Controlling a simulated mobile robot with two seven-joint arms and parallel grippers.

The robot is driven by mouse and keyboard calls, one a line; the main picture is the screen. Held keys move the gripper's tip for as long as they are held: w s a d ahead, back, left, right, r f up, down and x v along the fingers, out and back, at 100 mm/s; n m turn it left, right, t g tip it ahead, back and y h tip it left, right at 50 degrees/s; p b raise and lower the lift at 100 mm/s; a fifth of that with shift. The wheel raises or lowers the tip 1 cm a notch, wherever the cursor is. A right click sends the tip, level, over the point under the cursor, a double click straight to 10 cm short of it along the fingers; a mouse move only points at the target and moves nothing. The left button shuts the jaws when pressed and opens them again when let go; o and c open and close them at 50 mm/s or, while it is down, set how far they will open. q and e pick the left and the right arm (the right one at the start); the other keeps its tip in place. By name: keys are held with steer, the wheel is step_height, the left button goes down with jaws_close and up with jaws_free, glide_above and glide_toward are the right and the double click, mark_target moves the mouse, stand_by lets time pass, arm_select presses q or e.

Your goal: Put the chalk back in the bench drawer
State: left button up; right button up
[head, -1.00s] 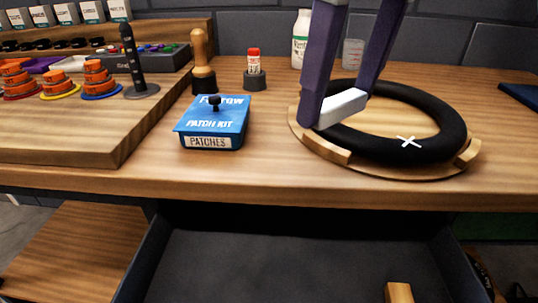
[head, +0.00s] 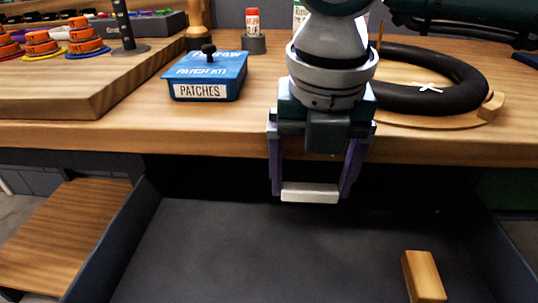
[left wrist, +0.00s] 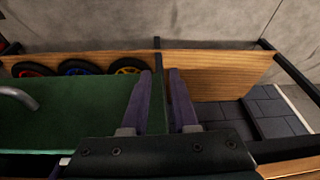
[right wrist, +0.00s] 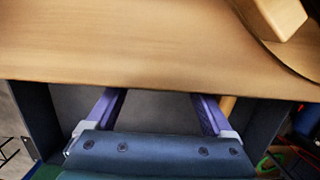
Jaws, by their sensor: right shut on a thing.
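The white chalk (head: 310,192) is a short pale bar. My right gripper (head: 310,190) is shut on it, with one purple finger at each end. It hangs just in front of the bench's front edge, above the open dark grey bench drawer (head: 230,245). In the right wrist view my right gripper's fingers (right wrist: 158,108) show, but I cannot make out the chalk between them. My left gripper (left wrist: 160,72) shows in the left wrist view, open a little and empty, away from the drawer.
A wooden block (head: 422,277) lies at the drawer's right. On the bench are a blue patch kit box (head: 207,78), a black tyre (head: 440,85) on a wooden ring stand, and a raised wooden board (head: 60,90) at left. The drawer's left and middle floor is clear.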

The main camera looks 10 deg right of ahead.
mark_target(309, 201)
step_height(309, 201, down, 7)
steer(key=shift+r+b, duration=0.2)
steer(key=shift+b, duration=0.5)
steer(key=shift+f, duration=0.1)
steer(key=o, duration=1.1)
steer(key=shift+r, duration=0.25)
steer(key=r+p, duration=0.1)
steer(key=r, duration=0.3)
steer(key=s+r+p, duration=0.1)
steer(key=r, duration=0.2)
steer(key=r+p, duration=0.1)
steer(key=r, duration=0.3)
steer(key=shift+s+a+r, duration=0.25)
steer(key=shift+s+r, duration=0.1)
